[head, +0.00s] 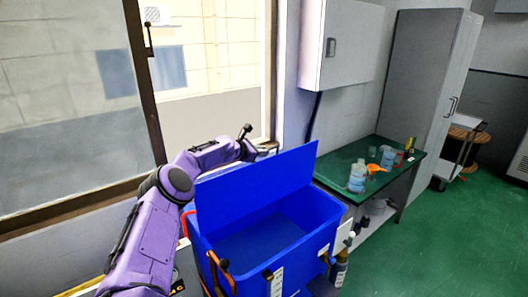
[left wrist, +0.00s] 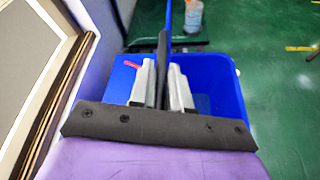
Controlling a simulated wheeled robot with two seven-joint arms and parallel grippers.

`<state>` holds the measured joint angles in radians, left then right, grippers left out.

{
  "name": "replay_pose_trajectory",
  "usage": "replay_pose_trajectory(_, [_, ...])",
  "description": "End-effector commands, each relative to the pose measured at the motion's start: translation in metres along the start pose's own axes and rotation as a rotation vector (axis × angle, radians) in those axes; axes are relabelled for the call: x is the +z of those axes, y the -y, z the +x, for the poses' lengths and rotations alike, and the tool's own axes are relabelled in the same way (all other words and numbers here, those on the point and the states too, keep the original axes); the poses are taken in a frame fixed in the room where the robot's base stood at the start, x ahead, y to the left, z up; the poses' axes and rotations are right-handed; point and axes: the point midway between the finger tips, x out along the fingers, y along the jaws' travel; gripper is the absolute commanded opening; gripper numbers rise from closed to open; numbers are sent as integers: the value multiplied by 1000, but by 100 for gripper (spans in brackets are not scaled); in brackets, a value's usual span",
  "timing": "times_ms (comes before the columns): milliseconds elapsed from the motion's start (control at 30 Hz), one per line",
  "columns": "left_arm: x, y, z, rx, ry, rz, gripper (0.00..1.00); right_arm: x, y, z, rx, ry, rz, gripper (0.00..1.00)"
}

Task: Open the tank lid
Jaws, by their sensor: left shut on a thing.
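The blue tank (head: 325,228) stands in front of me with its open top showing the hollow inside. Its flat blue lid (head: 258,185) stands raised at a steep tilt along the far left side. The tank (left wrist: 225,80) lies below and around the fingers there. My right gripper is in neither view.
A green-topped table (head: 350,185) with bottles and an orange funnel (head: 376,168) stands right of the tank. A window frame (head: 145,90) and wall are close on the left. Green floor is clear at right.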

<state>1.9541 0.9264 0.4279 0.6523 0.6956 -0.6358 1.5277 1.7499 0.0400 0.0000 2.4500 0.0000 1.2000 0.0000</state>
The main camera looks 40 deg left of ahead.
Motion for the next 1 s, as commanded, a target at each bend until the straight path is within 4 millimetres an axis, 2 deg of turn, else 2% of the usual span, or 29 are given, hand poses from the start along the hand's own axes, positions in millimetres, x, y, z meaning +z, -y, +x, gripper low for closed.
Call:
replay_pose_trajectory(167, [-5,0,0,-1,-8,0,0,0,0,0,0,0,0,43])
replay_pose_trajectory(200, [-5,0,0,-1,-8,0,20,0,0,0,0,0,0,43])
replay_pose_trajectory(267, [-5,0,0,-1,-8,0,38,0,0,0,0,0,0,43])
replay_pose_trajectory(667, [-1,-2,-6,2,-1,-2,38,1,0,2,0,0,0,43])
replay_pose_trajectory(1000, [-1,-3,-53,1,2,-5,38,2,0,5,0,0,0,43])
